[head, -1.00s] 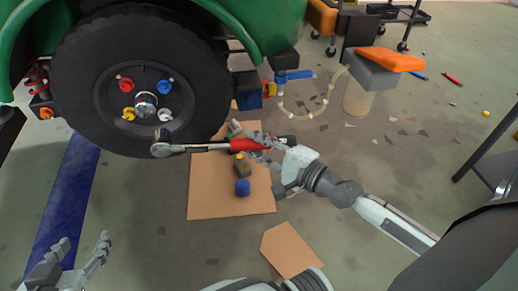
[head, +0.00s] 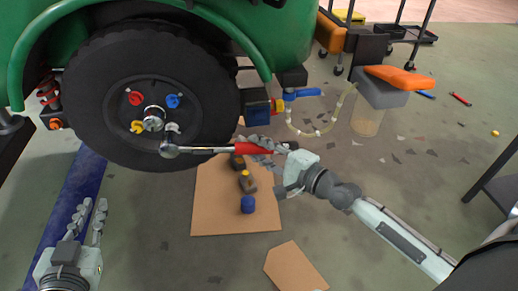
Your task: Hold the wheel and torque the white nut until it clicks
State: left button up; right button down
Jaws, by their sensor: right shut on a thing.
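The black wheel (head: 100,100) of the green vehicle is at the upper left in the head view. Its hub carries a red nut (head: 135,98), a blue nut (head: 173,101), a yellow nut (head: 137,127) and the white nut (head: 173,128), around a silver centre cap (head: 153,118). My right gripper (head: 262,146) is shut on the red handle of a torque wrench (head: 205,150). The wrench head is just below the white nut; whether it touches the nut cannot be told. My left gripper (head: 88,217) is open and empty, below the wheel and apart from it.
A smaller cardboard piece (head: 295,268) lies nearer. A jar with an orange-topped grey lid (head: 385,88) stands at the right. A blue floor stripe (head: 75,195) runs at the left.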

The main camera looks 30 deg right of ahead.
aim_at(102, 147)
pick_arm(q)
jog(key=w+m, duration=0.1)
jog(key=w, duration=0.1)
jog(key=w+m+t+h, duration=0.1)
jog(key=w, duration=0.1)
jog(key=w+m+t, duration=0.1)
jog(key=w, duration=0.1)
jog(key=shift+w+a+f, duration=0.3)
jog(key=shift+w+a, duration=0.05)
jog(key=shift+w, duration=0.05)
grip_shut()
pick_arm(e)
jog(key=shift+r, duration=0.15)
pick_arm(q)
jog(key=shift+x, duration=4.05)
jog(key=shift+x, duration=1.05)
jog(key=shift+w+r, duration=0.15)
jog(key=shift+r, duration=0.05)
pick_arm(e)
jog(key=shift+s+r, duration=0.1)
